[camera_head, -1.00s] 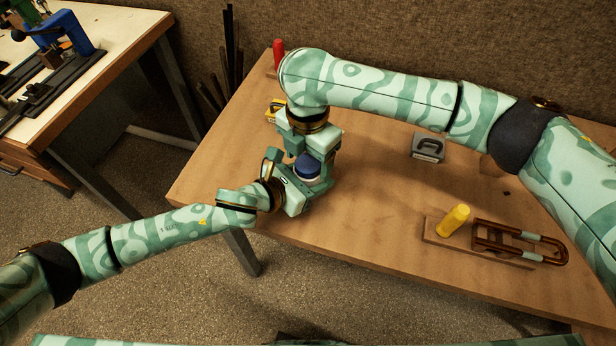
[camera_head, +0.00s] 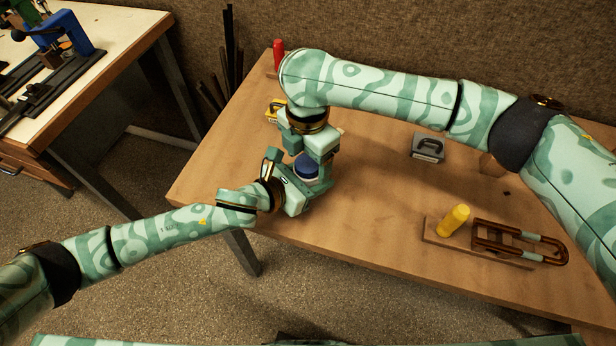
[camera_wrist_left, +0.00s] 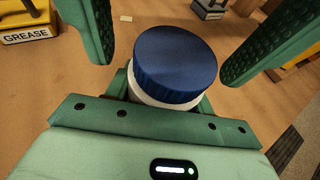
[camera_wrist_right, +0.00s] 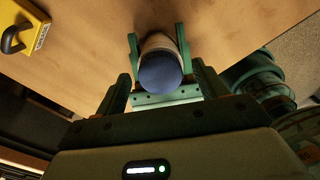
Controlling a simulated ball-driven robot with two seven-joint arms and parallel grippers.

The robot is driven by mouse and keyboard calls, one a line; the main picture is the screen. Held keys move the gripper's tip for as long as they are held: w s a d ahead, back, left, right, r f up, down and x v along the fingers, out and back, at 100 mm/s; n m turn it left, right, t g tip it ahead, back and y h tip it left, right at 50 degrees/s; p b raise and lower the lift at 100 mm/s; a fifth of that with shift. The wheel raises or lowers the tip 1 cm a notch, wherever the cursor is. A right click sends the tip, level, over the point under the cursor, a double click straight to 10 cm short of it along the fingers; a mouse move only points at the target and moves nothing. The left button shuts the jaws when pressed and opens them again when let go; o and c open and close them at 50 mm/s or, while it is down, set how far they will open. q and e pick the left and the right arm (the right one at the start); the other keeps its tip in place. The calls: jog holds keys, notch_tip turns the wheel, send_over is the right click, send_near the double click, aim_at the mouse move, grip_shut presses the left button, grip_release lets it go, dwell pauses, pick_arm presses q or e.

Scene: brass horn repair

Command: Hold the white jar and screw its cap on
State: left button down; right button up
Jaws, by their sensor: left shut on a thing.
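The white jar (camera_wrist_left: 150,98) stands upright on the wooden bench, and only a band of its wall shows. The blue ribbed cap (camera_wrist_left: 177,62) sits on top of it; whether it is fully seated I cannot tell. My left gripper (camera_head: 307,184) reaches in from the left, low down, and is shut on the jar. My right gripper (camera_head: 308,156) points down from above. Its two fingers stand open on either side of the cap, with gaps on both sides in the left wrist view. The cap also shows between them in the right wrist view (camera_wrist_right: 160,73).
A yellow grease block (camera_head: 275,111) and a red upright item (camera_head: 278,54) are behind my grippers. A grey block with a handle (camera_head: 428,148) lies to the right. A yellow peg (camera_head: 453,220) and a brass slide (camera_head: 520,243) are front right.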

notch_tip(320, 180, up, 12)
dwell(0.7)
pick_arm(q)
jog(key=shift+c, duration=2.4)
grip_release()
jog(key=p+v, duration=0.4)
jog(key=v, duration=1.1)
jog(key=shift+a, duration=0.1)
jog(key=shift+s+a+r, duration=0.2)
jog(key=shift+s+a, duration=0.2)
pick_arm(e)
jog(key=r, duration=0.5)
jog(key=shift+s+r, duration=0.2)
jog(key=shift+r, duration=0.15)
